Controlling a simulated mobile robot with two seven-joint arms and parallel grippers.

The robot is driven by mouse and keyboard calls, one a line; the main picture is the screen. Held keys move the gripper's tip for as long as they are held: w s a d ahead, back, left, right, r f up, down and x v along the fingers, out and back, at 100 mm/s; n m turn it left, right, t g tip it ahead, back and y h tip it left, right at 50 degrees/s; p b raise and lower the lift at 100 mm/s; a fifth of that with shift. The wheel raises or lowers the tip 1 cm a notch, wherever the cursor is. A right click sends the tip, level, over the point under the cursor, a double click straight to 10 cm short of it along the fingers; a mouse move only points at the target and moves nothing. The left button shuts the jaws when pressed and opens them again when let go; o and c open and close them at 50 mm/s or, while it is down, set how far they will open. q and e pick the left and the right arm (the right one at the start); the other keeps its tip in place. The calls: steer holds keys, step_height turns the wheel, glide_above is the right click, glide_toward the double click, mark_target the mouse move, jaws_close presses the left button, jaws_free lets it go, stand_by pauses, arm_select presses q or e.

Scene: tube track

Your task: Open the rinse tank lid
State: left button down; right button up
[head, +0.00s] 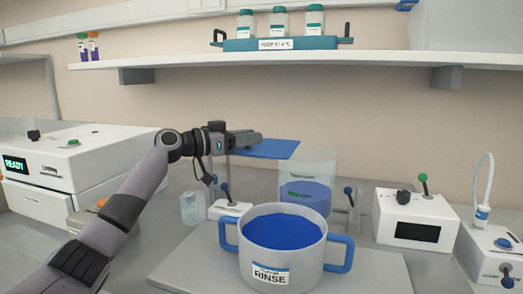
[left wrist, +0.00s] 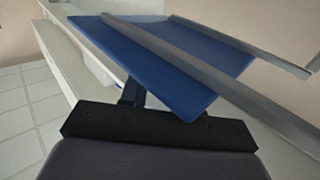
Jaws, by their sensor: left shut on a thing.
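A flat blue lid (head: 268,149) is off to the upper left of a clear tank (head: 320,170) that holds blue liquid. My left gripper (head: 250,136) is shut on the lid at its left side. In the left wrist view the blue lid (left wrist: 170,65) fills the middle, with a grey finger lying across it. A white pot (head: 282,262) labelled RINSE, with blue side handles, stands in front; its top is uncovered and its inside is blue. Whether the lid touches the clear tank is unclear. My right gripper is not in view.
A white base with a blue-knobbed lever (head: 230,209) and a glass jar (head: 194,208) stand behind the pot. White devices stand at left (head: 85,160) and right (head: 408,218). A shelf (head: 290,58) with bottles runs overhead. The pot stands on a grey slab (head: 190,272).

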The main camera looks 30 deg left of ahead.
arm_select(q)
steer(key=a, duration=0.2)
steer(key=shift+s+a+r, duration=0.2)
steer(key=shift+s+a, duration=0.15)
steer(key=shift+s+a+r, duration=0.1)
steer(key=shift+a, duration=0.45)
steer(key=shift+r, duration=0.1)
steer(key=c, duration=0.9)
jaws_free()
